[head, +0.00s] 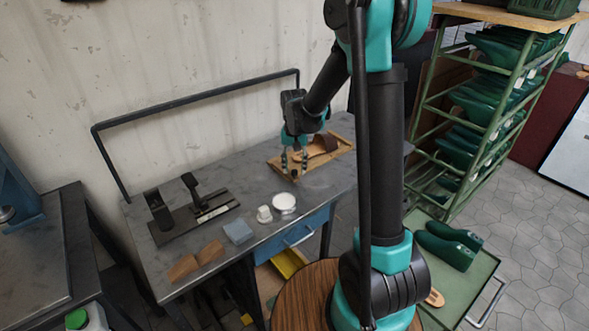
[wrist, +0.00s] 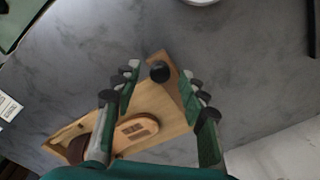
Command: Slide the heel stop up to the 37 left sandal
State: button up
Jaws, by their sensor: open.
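A tan sandal with a brown strap (wrist: 134,129) lies on a light wooden board (wrist: 165,108). Its footbed has dark marks that I cannot read. The heel stop appears to be the wooden bar with a round black knob (wrist: 160,71) at the board's end. A strip of bare board shows between the bar and the sandal's rounded end. My gripper (wrist: 161,84) is open, with its fingers on either side of the knob; I cannot tell if they touch it. In the head view, my gripper (head: 294,164) hangs over the board's near left end, and the sandal (head: 323,144) is behind it.
The board lies on the grey workbench (head: 250,190). Further left stand white round containers (head: 284,203), a blue-grey block (head: 238,231), wooden blocks (head: 196,262) and a black measuring fixture (head: 195,213). A green rack (head: 450,110) is at right. The bench around the board is mostly clear.

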jog(key=shift+f, duration=0.5)
grip_shut()
